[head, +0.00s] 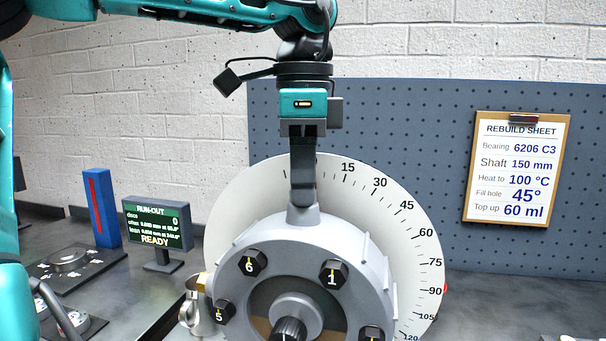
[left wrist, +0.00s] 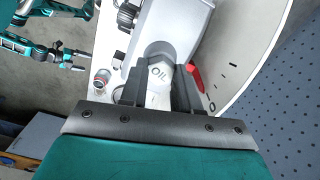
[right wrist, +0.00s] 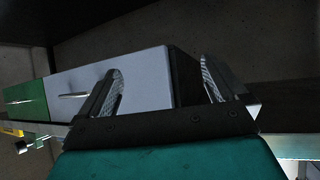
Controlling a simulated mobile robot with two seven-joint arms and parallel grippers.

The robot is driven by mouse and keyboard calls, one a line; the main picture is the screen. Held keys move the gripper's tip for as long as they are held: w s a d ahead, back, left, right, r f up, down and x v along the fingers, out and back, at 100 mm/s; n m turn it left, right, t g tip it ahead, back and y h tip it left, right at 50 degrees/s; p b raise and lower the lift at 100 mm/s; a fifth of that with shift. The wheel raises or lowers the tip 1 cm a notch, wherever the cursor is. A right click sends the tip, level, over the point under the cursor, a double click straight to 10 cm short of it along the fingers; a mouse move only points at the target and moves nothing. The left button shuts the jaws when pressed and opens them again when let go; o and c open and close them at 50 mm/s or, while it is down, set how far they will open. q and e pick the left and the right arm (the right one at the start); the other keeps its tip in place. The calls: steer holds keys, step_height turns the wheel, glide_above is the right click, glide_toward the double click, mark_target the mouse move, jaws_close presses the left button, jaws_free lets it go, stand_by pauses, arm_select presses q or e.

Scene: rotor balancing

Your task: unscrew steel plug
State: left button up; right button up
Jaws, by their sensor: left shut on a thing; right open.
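The grey round housing (head: 375,270) stands in front of the dial, with a tapered neck (head: 303,215) at its top. My left gripper (head: 302,190) points straight down over this neck, its fingers shut on the steel plug there. In the left wrist view, a pale grey piece marked OIL, which looks like the plug (left wrist: 160,74), shows between the fingers. The plug is mostly hidden by the fingers in the head view. My right gripper (right wrist: 165,85) is open, out of the head view; a pale block (right wrist: 140,75) shows beyond its fingers, apparently not held.
The white degree dial (head: 415,215) stands behind the housing, with black numbered bolts on the housing face. A run-out display (head: 158,228) reading READY and a blue block (head: 101,205) stand at left. A small metal jug (head: 195,317) is left of the housing. A rebuild sheet (head: 515,170) hangs on the pegboard.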

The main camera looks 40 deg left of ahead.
arm_select(q)
steer(key=n, duration=0.3)
steer(key=shift+n, duration=0.3)
steer(key=o, duration=1.1)
steer(key=shift+c, duration=0.2)
